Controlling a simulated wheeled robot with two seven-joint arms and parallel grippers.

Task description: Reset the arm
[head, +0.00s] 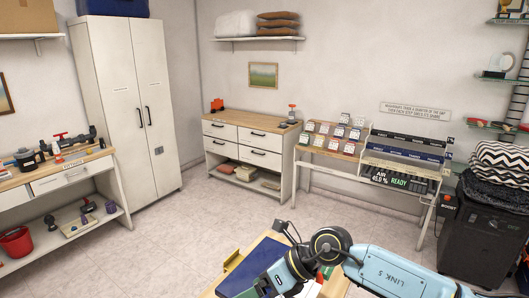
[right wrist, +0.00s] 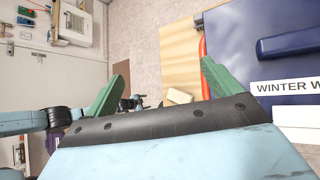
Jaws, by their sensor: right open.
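My right arm (head: 395,274) is light blue and comes in from the lower right of the head view, bent over a wooden table (head: 219,287). My right gripper (right wrist: 163,82) shows in the right wrist view. Its two green fingers are spread wide apart with nothing between them. A dark blue case or lid (right wrist: 280,50), with a white label (right wrist: 287,86) reading "WINTER W", lies beyond the right finger. The blue surface also shows in the head view (head: 243,269), partly hidden by my arm. My left gripper is in neither view.
An orange-red strip (right wrist: 203,45) runs beside the blue surface. A workbench (head: 70,178) with pipe fittings stands at the left, then a tall cabinet (head: 125,100), a drawer unit (head: 246,148) and a display stand (head: 388,160) along the walls. The tiled floor between is clear.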

